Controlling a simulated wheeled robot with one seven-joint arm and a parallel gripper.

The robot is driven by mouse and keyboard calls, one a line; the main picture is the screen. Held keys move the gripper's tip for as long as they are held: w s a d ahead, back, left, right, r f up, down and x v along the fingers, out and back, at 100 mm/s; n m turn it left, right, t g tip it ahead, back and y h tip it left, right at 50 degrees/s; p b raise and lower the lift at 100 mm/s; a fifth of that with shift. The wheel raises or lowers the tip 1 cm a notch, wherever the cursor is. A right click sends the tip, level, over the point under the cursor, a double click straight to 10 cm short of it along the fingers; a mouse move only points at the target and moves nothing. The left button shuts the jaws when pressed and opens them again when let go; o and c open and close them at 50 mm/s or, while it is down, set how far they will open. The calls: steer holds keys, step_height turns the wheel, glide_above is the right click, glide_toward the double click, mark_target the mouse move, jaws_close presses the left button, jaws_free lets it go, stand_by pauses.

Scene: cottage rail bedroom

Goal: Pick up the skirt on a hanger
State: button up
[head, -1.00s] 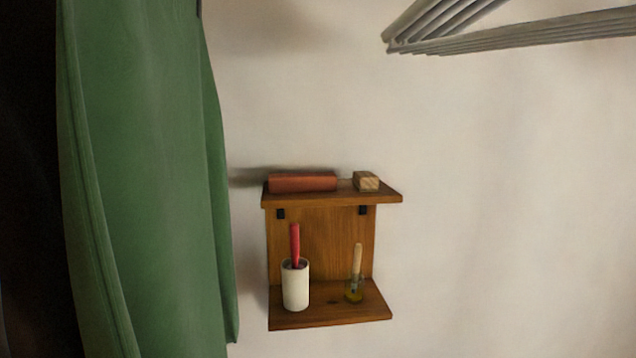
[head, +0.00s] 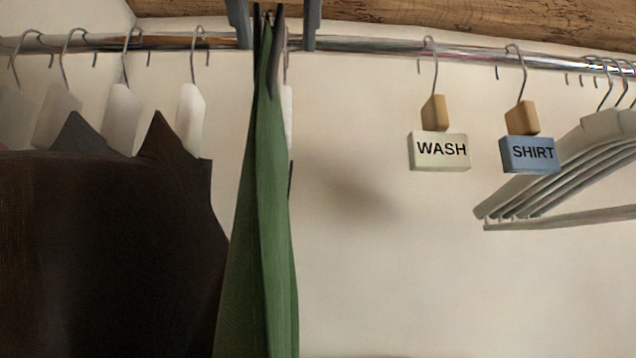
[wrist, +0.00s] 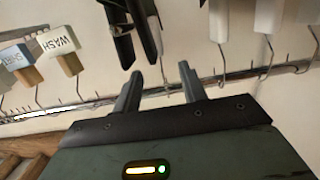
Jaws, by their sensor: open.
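A green garment (head: 262,200), which looks like the skirt, hangs edge-on from the rail in the head view. Dark narrow pieces stand at its top, and a pale hanger part (head: 288,105) with a hook shows just behind it. In the wrist view the garment's dark top (wrist: 128,30) is just beyond my fingers, slightly left. My gripper (head: 277,45) is open, one finger on each side of the garment's top at rail height. It also shows open in the wrist view (wrist: 161,68), with a hook between the fingers. I cannot tell whether anything touches.
The metal rail (head: 380,45) runs across under a wooden beam (head: 450,12). Dark brown garments (head: 110,250) hang close on the left. To the right hang a WASH tag (head: 439,152), a SHIRT tag (head: 529,156) and several empty grey hangers (head: 570,170). The wall between is clear.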

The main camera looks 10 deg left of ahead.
mark_target(286, 111)
steer(key=p+x, duration=0.5)
steer(key=x, duration=0.6)
steer(key=shift+w, duration=0.4)
steer(key=shift+w+a+f, duration=0.15)
steer(key=shift+w+f, duration=0.1)
steer(key=shift+w, duration=0.25)
jaws_close()
steer(key=shift+r, duration=0.15)
